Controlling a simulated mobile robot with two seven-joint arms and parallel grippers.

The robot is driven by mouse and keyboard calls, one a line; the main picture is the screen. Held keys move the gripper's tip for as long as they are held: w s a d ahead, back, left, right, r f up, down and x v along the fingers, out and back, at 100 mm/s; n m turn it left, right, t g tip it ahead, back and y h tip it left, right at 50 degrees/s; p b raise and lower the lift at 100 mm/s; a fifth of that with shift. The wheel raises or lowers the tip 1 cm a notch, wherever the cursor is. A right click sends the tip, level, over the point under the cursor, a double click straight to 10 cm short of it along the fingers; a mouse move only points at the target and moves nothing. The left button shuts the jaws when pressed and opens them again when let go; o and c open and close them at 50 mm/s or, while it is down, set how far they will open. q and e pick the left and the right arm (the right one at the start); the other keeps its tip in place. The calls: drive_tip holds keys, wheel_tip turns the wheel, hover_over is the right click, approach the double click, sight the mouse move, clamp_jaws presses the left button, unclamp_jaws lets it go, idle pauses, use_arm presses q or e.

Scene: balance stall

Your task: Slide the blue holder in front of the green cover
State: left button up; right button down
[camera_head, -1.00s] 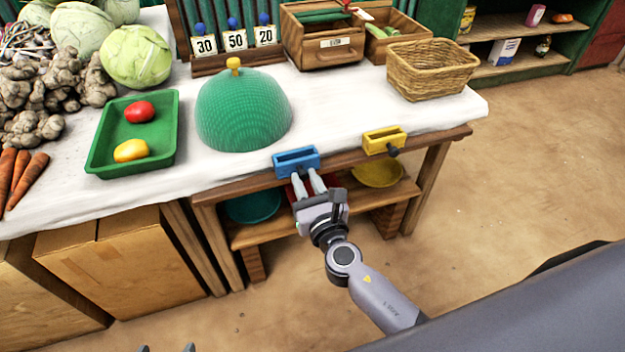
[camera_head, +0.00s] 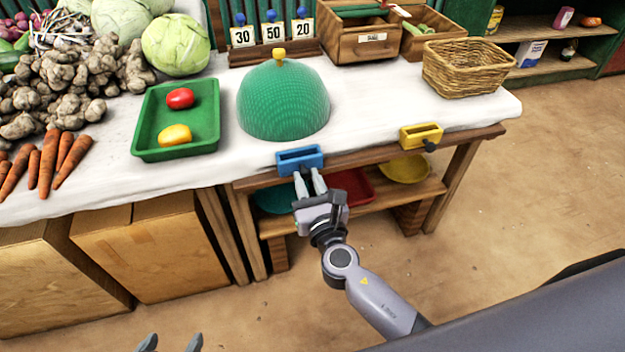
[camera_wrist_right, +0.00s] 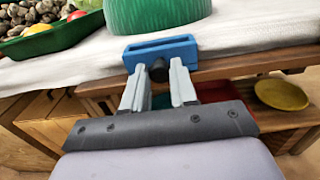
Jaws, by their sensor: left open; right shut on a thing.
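The blue holder (camera_head: 300,159) sits at the front edge of the table, just below and slightly right of the green domed cover (camera_head: 283,105). The wrist view shows the holder (camera_wrist_right: 160,52) directly before the cover (camera_wrist_right: 157,12), with a strip of white cloth between them. My right gripper (camera_head: 309,180) is shut on the dark knob (camera_wrist_right: 158,71) on the holder's front face. The cover stands on the cloth with its yellow knob upward. My left gripper (camera_head: 170,343) is open and empty at the bottom edge, mostly out of frame.
A yellow holder (camera_head: 421,135) with a dark knob is on the same edge, further right. A green tray (camera_head: 147,130) with a red and a yellow item lies left of the cover. A wicker basket (camera_head: 467,68) stands at the right. The edge between the holders is clear.

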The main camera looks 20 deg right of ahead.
drive_tip(key=c, duration=0.9)
unclamp_jaws()
drive_tip(key=shift+s, duration=0.1)
drive_tip(key=s, duration=0.7)
drive_tip(key=shift+d, duration=0.15)
